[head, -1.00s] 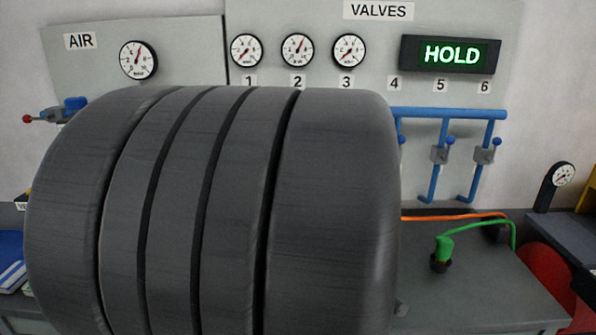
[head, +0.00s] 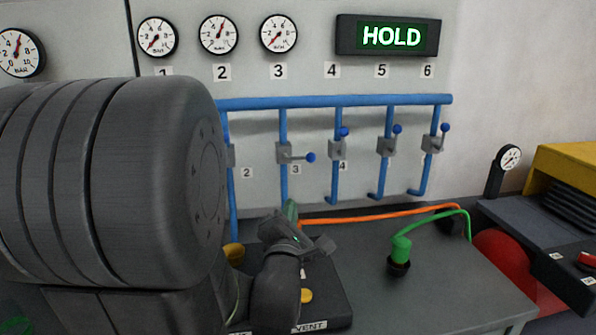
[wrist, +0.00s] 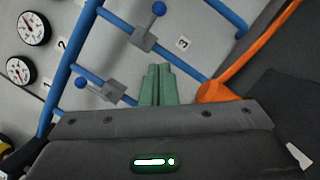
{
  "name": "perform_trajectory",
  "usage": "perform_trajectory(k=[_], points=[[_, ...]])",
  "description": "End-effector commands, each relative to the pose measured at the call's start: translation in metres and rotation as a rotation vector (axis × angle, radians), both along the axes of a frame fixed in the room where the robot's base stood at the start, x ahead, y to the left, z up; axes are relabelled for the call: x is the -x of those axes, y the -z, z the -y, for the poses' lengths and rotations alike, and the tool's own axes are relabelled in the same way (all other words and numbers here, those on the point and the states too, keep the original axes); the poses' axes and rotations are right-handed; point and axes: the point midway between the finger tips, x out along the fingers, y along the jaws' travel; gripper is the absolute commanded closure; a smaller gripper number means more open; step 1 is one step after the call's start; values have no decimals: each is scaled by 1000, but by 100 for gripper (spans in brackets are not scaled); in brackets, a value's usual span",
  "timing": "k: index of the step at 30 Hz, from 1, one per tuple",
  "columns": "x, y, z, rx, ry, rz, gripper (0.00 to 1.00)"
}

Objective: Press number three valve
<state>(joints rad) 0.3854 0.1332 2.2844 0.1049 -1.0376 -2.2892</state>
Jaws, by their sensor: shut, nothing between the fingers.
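The number three valve (head: 284,153) is a grey block on a blue pipe with a blue-knobbed lever pointing right, above the small label 3. In the wrist view, this valve (wrist: 145,38) is beyond and slightly left of my fingertips, its knob near the top edge. My gripper (head: 290,209) is low in front of the wall, below the valve; its green fingers (wrist: 157,70) are together, with nothing visible between them. A gap to the valve seems to remain, but its depth is unclear. The display (head: 390,36) reads HOLD.
The valve 4 lever (head: 340,133) stands close on the right, knob up. An orange hose (head: 375,215) and green connector (head: 401,250) lie on the bench to the right. A yellow button (head: 306,296) sits near a VENT label. The panel's left part is hidden.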

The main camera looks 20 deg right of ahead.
Motion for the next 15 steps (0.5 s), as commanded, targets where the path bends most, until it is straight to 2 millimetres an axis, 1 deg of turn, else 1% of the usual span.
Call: perform_trajectory(k=[5, 8, 11, 15], points=[[-2, 0, 1, -1, -1, 0, 100], [-8, -2, 4, -1, -2, -1, 100], [-20, -5, 10, -2, -1, -1, 100], [-45, -10, 23, -2, -1, -1, 100]])
